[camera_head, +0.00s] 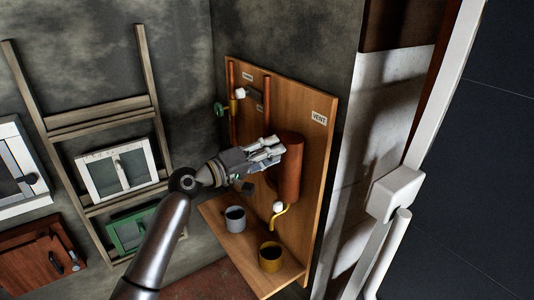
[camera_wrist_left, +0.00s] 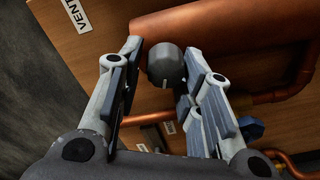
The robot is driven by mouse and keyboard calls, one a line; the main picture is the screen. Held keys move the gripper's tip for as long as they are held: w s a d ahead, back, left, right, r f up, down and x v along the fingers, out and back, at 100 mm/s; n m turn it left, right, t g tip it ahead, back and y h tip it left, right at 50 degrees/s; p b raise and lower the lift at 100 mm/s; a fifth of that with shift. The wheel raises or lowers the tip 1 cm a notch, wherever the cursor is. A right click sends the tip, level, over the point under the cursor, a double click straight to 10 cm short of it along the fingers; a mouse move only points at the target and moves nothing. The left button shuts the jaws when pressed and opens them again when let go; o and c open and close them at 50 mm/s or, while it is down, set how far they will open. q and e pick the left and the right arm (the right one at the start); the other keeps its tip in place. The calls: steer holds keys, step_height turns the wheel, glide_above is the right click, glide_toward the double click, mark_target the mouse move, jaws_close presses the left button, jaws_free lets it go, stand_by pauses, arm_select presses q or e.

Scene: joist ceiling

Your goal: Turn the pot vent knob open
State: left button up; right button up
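The copper pot (camera_head: 288,175) is mounted on the wooden panel, with a VENT label (camera_head: 318,118) to its upper right. In the left wrist view, a dark grey round knob (camera_wrist_left: 165,66) sits in front of the copper body (camera_wrist_left: 235,30). My left gripper (camera_head: 277,148) is at the pot's upper front and hides the knob in the head view. In the left wrist view, its fingers (camera_wrist_left: 163,60) stand apart on either side of the knob. The right finger looks very close to it; contact cannot be told. My right gripper is not in view.
A grey mug (camera_head: 235,218) and a yellow mug (camera_head: 270,257) stand on the shelf below. A green valve wheel (camera_head: 221,109) and copper pipes (camera_head: 266,102) are left of the pot. A yellow spout (camera_head: 281,216) hangs under it. Framed cabinets (camera_head: 118,170) hang further left.

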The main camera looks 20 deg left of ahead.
arm_select(q)
steer(key=shift+o, duration=1)
steer(key=shift+f, duration=0.25)
steer(key=shift+d, duration=0.1)
